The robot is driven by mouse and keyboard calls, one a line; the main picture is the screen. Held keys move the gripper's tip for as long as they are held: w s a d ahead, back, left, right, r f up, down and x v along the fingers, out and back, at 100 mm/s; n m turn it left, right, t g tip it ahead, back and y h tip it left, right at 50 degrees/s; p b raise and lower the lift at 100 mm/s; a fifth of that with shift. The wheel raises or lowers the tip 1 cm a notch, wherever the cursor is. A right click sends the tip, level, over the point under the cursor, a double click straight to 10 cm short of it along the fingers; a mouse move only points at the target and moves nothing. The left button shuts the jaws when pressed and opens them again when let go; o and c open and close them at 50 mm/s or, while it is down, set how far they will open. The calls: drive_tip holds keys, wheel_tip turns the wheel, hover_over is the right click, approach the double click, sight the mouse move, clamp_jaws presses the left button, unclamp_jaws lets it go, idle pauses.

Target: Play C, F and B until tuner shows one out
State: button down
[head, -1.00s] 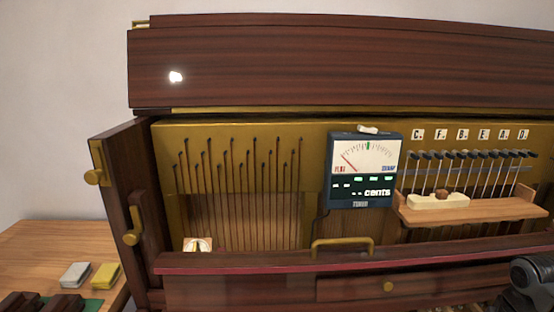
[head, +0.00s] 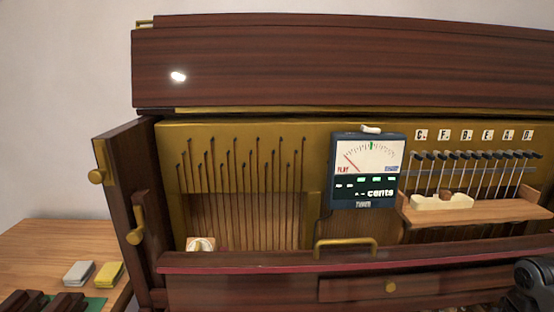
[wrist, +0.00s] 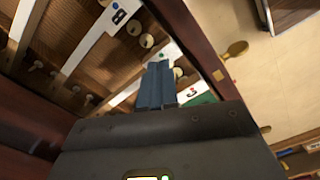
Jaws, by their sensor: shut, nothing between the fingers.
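The tuner (head: 367,170) is a dark box with a pale dial in the middle of the open piano front. Its needle leans to the left, flat side, and its display reads "cents" beside digits too small to read. Letter tags (head: 472,134) run in a row at the upper right, with C, F and B at the left end. In the wrist view, my gripper (wrist: 158,68) has its blue-grey fingers together and empty. The fingertips are by a white strip (wrist: 170,50) with a small green mark; whether they touch it is unclear. The head view shows only a dark part of my arm at the lower right.
Hammers (head: 475,156) on thin rods stand above a wooden shelf (head: 500,210) holding a pale block. Several tuning pins and strings (head: 240,165) fill the left. A brass handle (head: 345,243) juts out below the tuner. Grey and yellow blocks (head: 108,274) lie on the left table.

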drive_tip(key=shift+f, duration=0.1)
idle(0.3)
drive_tip(key=shift+f+b, duration=0.65)
drive_tip(key=shift+f, duration=0.4)
wheel_tip(320, 180, up, 10)
drive_tip(key=p, duration=1)
drive_tip(key=shift+r, duration=0.15)
idle(1.8)
